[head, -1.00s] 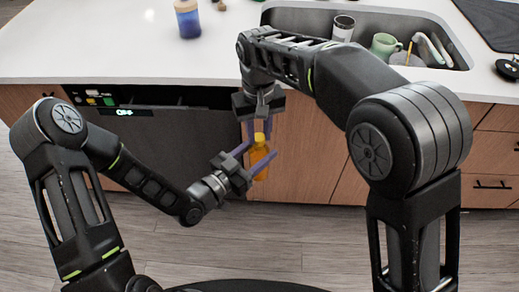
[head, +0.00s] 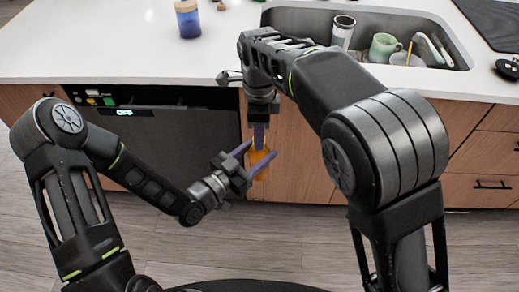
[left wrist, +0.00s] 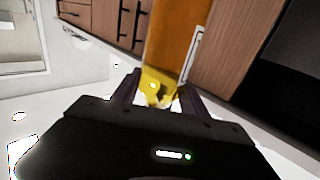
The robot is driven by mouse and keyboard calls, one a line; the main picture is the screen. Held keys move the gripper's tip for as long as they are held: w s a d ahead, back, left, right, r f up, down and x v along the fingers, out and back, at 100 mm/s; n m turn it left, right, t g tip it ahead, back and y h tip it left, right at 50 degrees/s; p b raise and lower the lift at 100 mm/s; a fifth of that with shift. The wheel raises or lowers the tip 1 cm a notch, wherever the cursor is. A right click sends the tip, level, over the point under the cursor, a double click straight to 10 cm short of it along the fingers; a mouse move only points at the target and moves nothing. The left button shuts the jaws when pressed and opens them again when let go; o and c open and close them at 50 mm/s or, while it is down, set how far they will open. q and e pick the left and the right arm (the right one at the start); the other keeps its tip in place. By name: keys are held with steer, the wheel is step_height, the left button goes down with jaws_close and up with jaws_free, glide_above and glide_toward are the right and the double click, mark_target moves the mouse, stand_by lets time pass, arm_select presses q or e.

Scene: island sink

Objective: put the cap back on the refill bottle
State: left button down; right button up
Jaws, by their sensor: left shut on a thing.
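My left gripper (head: 260,149) is shut on the orange refill bottle (head: 262,174), holding it upright in the air in front of the cabinets. In the left wrist view, the orange bottle (left wrist: 175,40) rises beyond the fingers, with a bright yellow part (left wrist: 156,88) between them. My right gripper (head: 259,135) points straight down over the bottle's top. Its fingers are seen edge-on as one purple strip, so their opening does not show. The yellow cap is hidden behind these fingers in the head view; whether it touches the bottle's neck cannot be told.
The counter (head: 110,45) lies behind, with a blue jar (head: 188,20). The sink (head: 300,18) holds a tumbler (head: 342,30), a green mug (head: 384,47) and other items. The space around the bottle is clear.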

steer(key=shift+o, duration=1.2)
steer(key=shift+r, duration=2.25)
steer(key=shift+c, duration=0.3)
